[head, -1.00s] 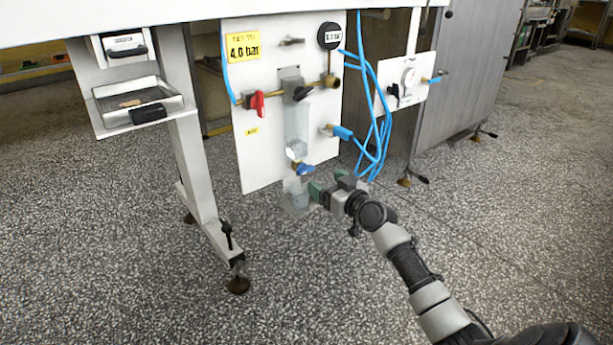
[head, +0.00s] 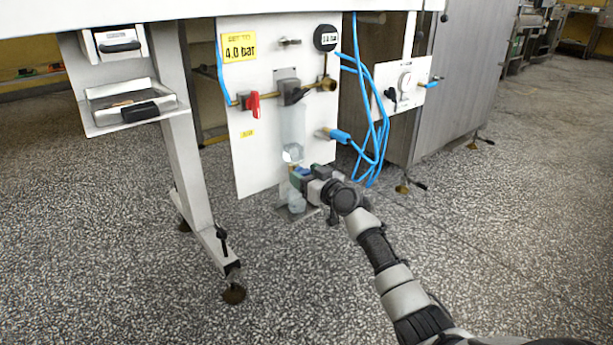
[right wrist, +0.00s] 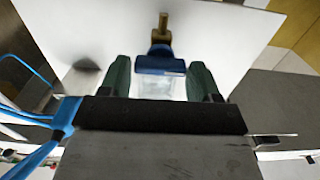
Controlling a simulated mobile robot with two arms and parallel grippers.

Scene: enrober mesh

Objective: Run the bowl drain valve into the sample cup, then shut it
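The clear bowl (head: 292,125) hangs under the regulator on the white panel, with something pale in its lower end. The blue drain valve handle (right wrist: 158,63) shows in the right wrist view in front of a brass stem; in the head view my gripper mostly covers it. My right gripper (head: 298,177) is at the valve, just below the bowl. Its two green fingers stand apart on either side of the blue handle, and contact cannot be told. The clear sample cup (head: 296,204) stands below on a small bracket; its contents are unclear. My left gripper is out of view.
The white panel (head: 250,165) also carries a red-handled valve (head: 252,104), a yellow 4.0 bar label (head: 239,47) and a black gauge (head: 326,38). Blue hoses (head: 376,140) hang right of the gripper. A white table leg (head: 190,165) stands left. Speckled floor is open in front.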

